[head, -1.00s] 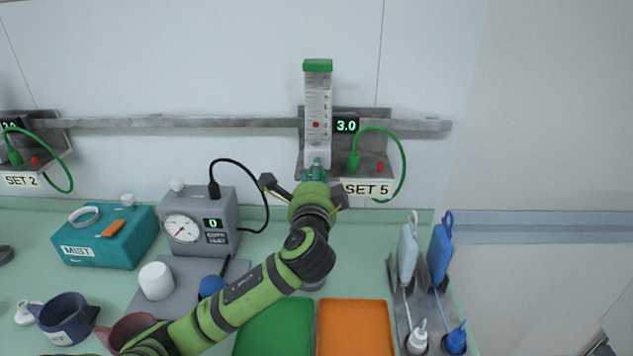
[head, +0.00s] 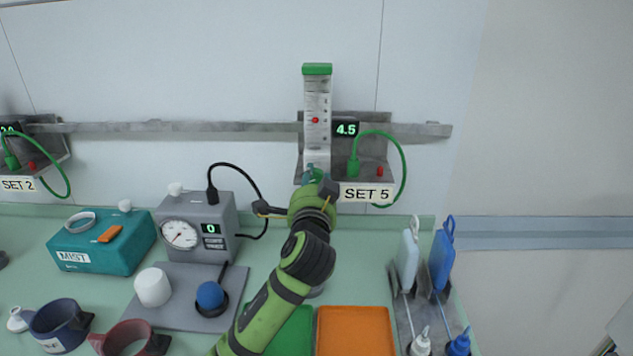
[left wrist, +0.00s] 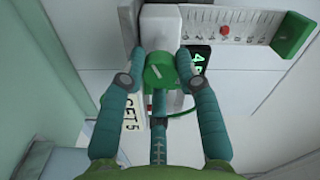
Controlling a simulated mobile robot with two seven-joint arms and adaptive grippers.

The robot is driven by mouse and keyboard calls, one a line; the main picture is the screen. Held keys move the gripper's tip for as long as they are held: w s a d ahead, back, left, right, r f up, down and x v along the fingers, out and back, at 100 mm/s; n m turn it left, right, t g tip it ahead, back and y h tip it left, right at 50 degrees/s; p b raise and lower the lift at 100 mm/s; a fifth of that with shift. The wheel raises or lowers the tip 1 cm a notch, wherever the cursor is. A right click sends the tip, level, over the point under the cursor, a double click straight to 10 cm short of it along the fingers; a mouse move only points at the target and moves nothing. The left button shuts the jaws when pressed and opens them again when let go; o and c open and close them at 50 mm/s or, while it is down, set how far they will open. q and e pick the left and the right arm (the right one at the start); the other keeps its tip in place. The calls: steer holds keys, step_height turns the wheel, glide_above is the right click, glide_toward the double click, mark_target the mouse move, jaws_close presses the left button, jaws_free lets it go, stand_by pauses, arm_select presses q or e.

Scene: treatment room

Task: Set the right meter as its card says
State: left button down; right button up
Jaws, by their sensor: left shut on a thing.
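The right meter (head: 316,92) is a clear upright tube with a green cap, a scale and a red ball on the wall rail. Its display (head: 346,129) reads 4.5. Its card (head: 366,194) says SET 5. My left gripper (head: 314,176) is at the foot of the tube. In the left wrist view its fingers are shut on both sides of the meter's green knob (left wrist: 160,70). In the head view the knob is mostly hidden by the gripper. My right gripper is not in view.
The left meter's card (head: 18,184) says SET 2. A green hose (head: 403,165) loops beside the right meter. Below stand a teal MIST box (head: 90,250), a grey gauge box (head: 187,212), mugs, an orange tray (head: 355,332) and a bottle rack.

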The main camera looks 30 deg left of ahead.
arm_select(q)
steer(key=shift+a+f, duration=0.15)
steer(key=c, duration=1)
jaws_free()
steer(key=shift+o, duration=0.6)
steer(key=shift+s+a, duration=0.1)
steer(key=shift+s+d, duration=0.15)
steer(key=shift+d, duration=0.1)
steer(key=v, duration=0.7)
steer(key=shift+s+a, duration=0.1)
steer(key=shift+a, duration=0.05)
